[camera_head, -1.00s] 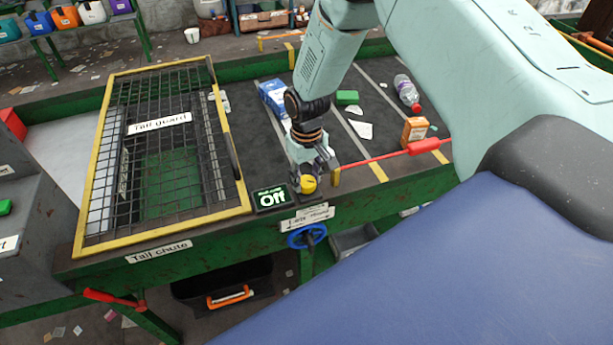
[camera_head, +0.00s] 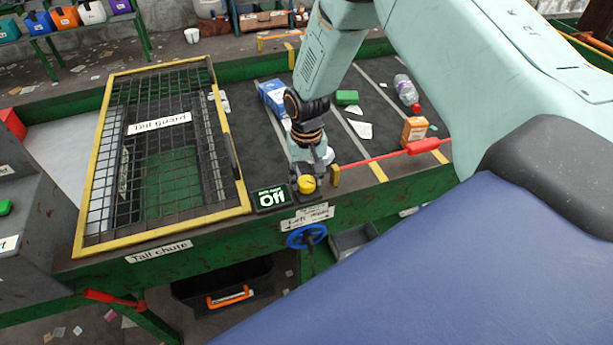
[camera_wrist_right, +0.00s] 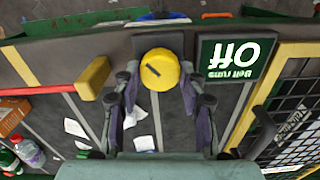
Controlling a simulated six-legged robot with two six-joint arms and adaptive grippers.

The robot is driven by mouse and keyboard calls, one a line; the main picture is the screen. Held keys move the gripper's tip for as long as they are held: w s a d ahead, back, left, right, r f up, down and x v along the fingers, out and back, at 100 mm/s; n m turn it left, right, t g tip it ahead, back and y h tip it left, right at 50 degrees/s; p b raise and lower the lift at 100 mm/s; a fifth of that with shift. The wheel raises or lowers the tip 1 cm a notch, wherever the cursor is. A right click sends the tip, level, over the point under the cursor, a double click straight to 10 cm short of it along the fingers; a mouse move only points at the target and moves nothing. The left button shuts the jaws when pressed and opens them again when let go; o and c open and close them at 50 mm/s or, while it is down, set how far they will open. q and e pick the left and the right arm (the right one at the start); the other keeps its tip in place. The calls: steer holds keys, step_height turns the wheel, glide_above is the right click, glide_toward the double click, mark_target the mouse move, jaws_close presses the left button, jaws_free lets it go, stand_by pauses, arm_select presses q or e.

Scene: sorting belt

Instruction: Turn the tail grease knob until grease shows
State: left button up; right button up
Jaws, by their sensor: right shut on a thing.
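The yellow round knob (camera_head: 306,185) sits on the belt's near green edge, right of the small sign reading "Off" (camera_head: 271,198). In the right wrist view the knob (camera_wrist_right: 160,68) has a short slanted dark mark on its top. My right gripper (camera_head: 308,176) reaches down onto it from behind, and its fingers in the wrist view (camera_wrist_right: 156,88) stand on either side of the knob, shut on it. No grease is visible around the knob, though the fingers hide part of its base. My left gripper is not in view.
A yellow-framed mesh tail guard (camera_head: 158,122) lies left of the knob. A red bar (camera_head: 385,156) crosses the belt just right of my gripper. A blue handwheel (camera_head: 306,236) is below the edge.

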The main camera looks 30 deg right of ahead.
mark_target(307, 181)
steer(key=shift+s, duration=0.1)
steer(key=o, duration=1.2)
steer(key=shift+c, duration=0.2)
step_height(307, 181, up, 12)
